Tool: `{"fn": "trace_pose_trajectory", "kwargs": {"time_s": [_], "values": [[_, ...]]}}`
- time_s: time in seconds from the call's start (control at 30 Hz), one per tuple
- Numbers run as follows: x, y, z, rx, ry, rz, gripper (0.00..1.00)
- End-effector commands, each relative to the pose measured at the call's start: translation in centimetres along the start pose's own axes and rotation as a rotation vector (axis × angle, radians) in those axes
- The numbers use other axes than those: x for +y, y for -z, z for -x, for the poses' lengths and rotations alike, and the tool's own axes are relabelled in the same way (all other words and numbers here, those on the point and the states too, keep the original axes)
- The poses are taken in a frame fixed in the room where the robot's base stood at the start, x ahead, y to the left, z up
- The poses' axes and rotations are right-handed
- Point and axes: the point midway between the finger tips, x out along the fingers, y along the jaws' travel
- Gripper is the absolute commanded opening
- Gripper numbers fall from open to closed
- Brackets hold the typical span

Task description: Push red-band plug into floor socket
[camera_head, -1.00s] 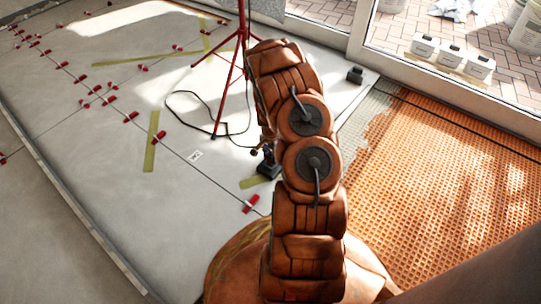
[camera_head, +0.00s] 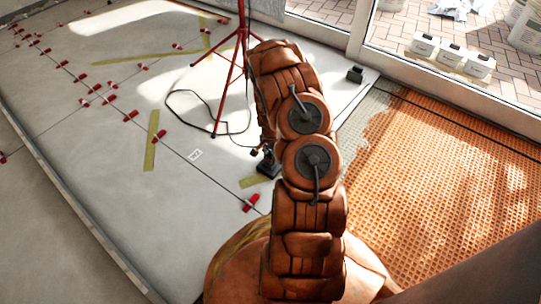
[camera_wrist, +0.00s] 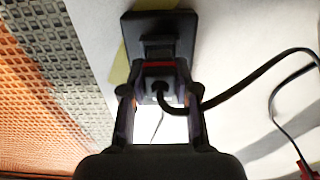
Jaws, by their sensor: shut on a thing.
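In the wrist view, my gripper (camera_wrist: 160,112) is shut on a dark plug (camera_wrist: 153,79) with a red band (camera_wrist: 158,64) across its far end. A black cable (camera_wrist: 245,86) curves out of the plug to the right. The black floor socket (camera_wrist: 183,22) lies straight beyond the plug, with the red band close against its raised middle. I cannot tell how deep the plug sits, or whether a gap is left. In the head view, the socket (camera_head: 268,168) shows as a small dark block on the floor beside my arm, which hides most of my gripper.
A red tripod (camera_head: 243,40) stands behind the socket, with cable looped on the floor. Red tile wedges (camera_head: 251,203) dot the pale tiles at left. An orange studded mat (camera_head: 450,180) covers the right. Yellow tape (camera_wrist: 118,70) lies beside the socket.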

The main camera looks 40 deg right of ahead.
Motion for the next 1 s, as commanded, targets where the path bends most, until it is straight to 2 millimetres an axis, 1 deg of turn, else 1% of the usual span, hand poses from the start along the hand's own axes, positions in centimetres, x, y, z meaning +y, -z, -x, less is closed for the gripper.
{"fn": "trace_pose_trajectory", "kwargs": {"time_s": [1.0], "values": [[0.00, 0.01, -0.95, 0.000, 0.000, 0.000, 0.00]]}}
